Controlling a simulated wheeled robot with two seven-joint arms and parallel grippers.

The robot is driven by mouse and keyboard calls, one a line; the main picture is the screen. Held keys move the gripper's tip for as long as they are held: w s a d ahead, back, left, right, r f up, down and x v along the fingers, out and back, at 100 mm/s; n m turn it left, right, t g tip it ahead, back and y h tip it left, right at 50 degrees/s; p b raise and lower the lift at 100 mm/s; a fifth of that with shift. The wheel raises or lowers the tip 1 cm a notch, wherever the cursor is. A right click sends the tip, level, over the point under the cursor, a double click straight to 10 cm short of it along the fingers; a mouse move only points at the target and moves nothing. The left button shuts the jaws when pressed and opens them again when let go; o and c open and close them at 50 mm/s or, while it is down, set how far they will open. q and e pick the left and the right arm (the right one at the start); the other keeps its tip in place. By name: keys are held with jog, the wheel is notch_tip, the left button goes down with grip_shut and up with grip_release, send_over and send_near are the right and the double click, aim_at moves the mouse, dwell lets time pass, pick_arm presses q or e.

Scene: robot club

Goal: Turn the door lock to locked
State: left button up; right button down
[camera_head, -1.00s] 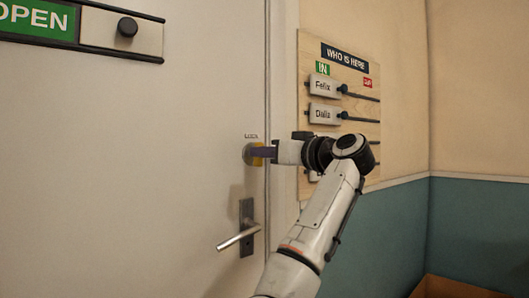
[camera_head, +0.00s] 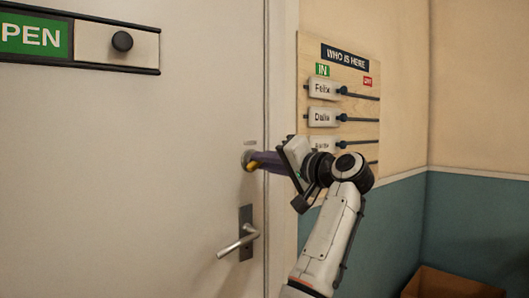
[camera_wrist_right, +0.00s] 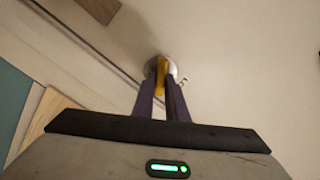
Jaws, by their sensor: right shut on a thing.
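The door lock (camera_head: 247,159) is a round metal plate with a yellow thumb-turn on the white door, above the handle. My right gripper (camera_head: 255,162) reaches it from the right and is shut on the yellow thumb-turn. In the right wrist view the yellow thumb-turn (camera_wrist_right: 161,78) sits between the two dark fingers of my right gripper (camera_wrist_right: 160,90). The fingers partly hide the lock in the head view. My left gripper is not in view.
A metal door handle (camera_head: 240,242) is below the lock. A green OPEN sign with a slider (camera_head: 122,41) is at upper left. A WHO IS HERE board (camera_head: 360,105) hangs on the wall to the right. A cardboard box (camera_head: 455,285) stands at lower right.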

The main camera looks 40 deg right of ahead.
jog(key=m+p, duration=0.5)
jog(key=m, duration=0.1)
jog(key=shift+f+m+p, duration=0.1)
jog(key=shift+m+p, duration=0.2)
dwell(0.5)
jog(key=c, duration=1.8)
grip_release()
jog(key=shift+o, duration=0.2)
